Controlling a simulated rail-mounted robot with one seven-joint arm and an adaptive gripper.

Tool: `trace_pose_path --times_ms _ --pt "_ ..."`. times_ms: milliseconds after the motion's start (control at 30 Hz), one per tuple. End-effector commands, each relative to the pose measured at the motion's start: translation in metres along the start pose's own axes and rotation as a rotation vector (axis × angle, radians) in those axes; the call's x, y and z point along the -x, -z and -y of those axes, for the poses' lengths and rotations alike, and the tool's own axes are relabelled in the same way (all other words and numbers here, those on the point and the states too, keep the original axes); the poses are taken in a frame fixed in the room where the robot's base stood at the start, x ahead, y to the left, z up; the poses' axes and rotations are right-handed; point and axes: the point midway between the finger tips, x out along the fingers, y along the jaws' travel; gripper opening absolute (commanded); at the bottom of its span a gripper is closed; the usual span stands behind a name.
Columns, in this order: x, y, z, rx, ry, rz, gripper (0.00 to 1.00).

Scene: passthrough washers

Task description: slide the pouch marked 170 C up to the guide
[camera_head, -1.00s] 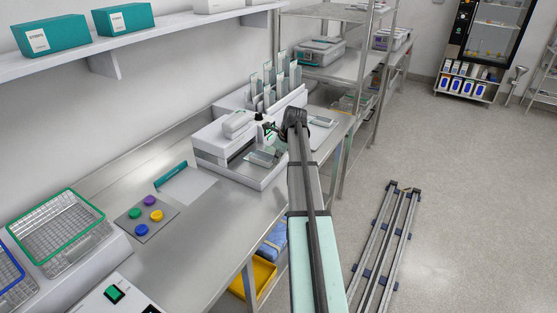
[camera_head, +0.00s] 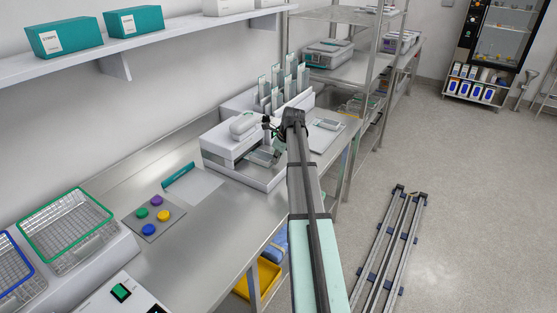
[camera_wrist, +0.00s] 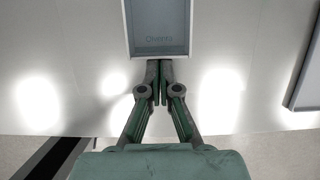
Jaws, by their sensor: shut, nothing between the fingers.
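My gripper (camera_wrist: 159,68) is shut and empty, with its fingertips together. In the wrist view the tips are at the near edge of a flat grey pouch with a pale border (camera_wrist: 158,30); whether they touch it is unclear. The print on it is small and I cannot read a 170 C mark. In the head view my gripper is partly hidden by my arm, beside a white bench machine (camera_head: 225,152). A clear greyish pouch (camera_head: 264,156) lies at that machine's front. Another flat piece (camera_head: 328,124) lies on a pad to the right. I cannot single out the guide.
Upright panels (camera_head: 285,85) stand in a white rack behind the machine. A pad with coloured buttons (camera_head: 153,217) and wire baskets (camera_head: 68,228) are at the left of the steel bench. Bare bench (camera_head: 205,235) lies between. In the wrist view a dark-edged panel (camera_wrist: 307,75) is at the right.

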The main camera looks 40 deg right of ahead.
Motion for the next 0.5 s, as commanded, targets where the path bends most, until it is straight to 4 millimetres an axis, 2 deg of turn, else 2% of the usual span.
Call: trace_pose_path --times_ms 500 --pt "-0.006 -0.018 0.000 0.001 0.000 0.000 0.00"
